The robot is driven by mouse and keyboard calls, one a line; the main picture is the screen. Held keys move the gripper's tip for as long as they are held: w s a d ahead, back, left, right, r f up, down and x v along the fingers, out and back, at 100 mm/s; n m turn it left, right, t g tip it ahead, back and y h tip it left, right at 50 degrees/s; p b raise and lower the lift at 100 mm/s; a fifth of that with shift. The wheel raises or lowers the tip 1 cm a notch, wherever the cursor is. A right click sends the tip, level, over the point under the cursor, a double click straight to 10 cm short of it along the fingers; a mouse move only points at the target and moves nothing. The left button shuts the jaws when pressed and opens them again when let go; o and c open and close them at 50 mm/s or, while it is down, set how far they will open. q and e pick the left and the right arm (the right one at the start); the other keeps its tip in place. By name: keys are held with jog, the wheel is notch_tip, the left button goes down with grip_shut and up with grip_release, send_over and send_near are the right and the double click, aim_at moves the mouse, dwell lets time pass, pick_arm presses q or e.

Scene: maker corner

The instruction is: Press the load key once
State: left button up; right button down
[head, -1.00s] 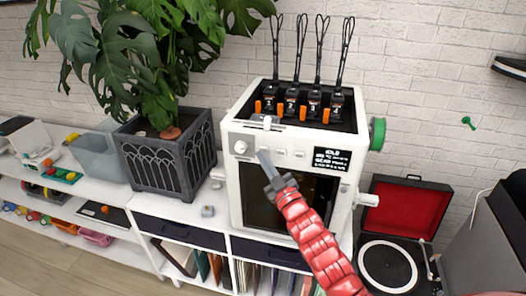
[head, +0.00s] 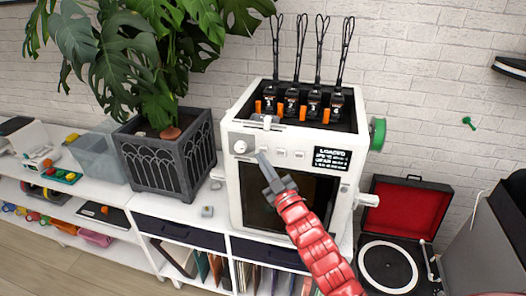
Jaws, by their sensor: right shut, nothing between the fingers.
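The white machine (head: 236,190) stands on the shelf unit, with a knob (head: 240,147) and a row of small pale keys (head: 281,153) on its front. A small black screen (head: 332,158) at the right of the keys reads what looks like "LOADED", with smaller lines below that I cannot read. My right gripper (head: 262,157), on a red arm, is shut and empty. Its tip is at the left end of the key row, hiding what lies behind it. I cannot tell whether it touches a key. My left gripper is not in view.
A dark planter (head: 170,163) with a big-leafed plant stands left of the machine. A green spool (head: 378,133) juts from its right side. An open record player (head: 388,268) is at the lower right.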

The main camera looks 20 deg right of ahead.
jog(key=shift+s, duration=0.1)
jog(key=s+a, duration=0.1)
jog(key=s, duration=0.1)
jog(key=s+a+b, duration=0.1)
jog(key=s+a, duration=0.1)
dwell(0.6)
jog(key=shift+d, duration=0.1)
dwell(0.5)
